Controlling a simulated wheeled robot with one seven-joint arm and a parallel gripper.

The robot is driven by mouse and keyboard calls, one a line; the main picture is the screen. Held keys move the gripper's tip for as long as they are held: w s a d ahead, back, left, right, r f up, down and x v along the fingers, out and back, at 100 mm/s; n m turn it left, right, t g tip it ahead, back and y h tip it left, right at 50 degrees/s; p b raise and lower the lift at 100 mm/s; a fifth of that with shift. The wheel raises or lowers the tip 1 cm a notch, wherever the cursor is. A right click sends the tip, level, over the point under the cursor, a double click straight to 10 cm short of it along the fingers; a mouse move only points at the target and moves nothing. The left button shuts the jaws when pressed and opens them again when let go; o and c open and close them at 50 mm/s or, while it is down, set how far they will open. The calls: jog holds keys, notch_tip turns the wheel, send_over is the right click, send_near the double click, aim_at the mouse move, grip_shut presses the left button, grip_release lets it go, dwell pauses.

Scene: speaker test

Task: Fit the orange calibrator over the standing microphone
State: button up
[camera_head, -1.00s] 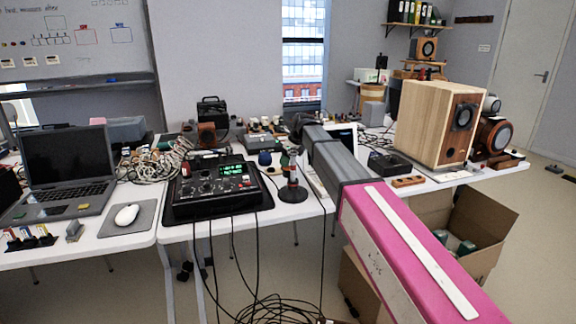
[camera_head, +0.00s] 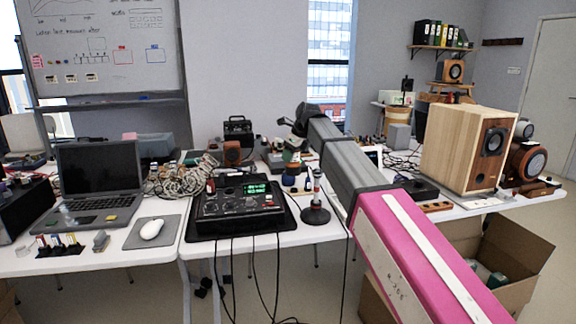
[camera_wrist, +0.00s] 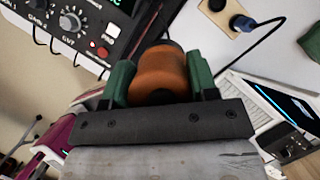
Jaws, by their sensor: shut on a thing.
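My gripper (camera_wrist: 158,76) is shut on the orange calibrator (camera_wrist: 158,70), which sits between its green finger pads in the wrist view. The standing microphone (camera_head: 316,188) is upright on a round dark base (camera_head: 315,215) in the head view, on the table right of the black instrument. In the wrist view the calibrator covers what lies beyond it, and the microphone cannot be made out. My arm reaches in from the lower right of the head view. I cannot tell the height or exact alignment of the calibrator over the microphone.
The black instrument with a green display (camera_head: 240,205) lies left of the microphone, cables hanging at the front edge. A wooden speaker (camera_head: 462,150) stands at the right. A laptop (camera_head: 97,185) and mouse (camera_head: 152,229) are at the left. A small blue-topped item (camera_wrist: 242,23) is nearby.

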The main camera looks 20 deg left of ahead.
jog(key=s+d+r, duration=0.4)
jog(key=d+r, duration=0.6)
jog(key=r, duration=0.2)
jog(key=shift+w+d+f, duration=0.1)
jog(key=shift+f, duration=2.25)
jog(key=shift+w+d+f, duration=0.1)
jog(key=shift+f, duration=2.2)
jog(key=shift+f, duration=0.6)
jog(key=o, duration=1.2)
jog(key=shift+c, duration=0.2)
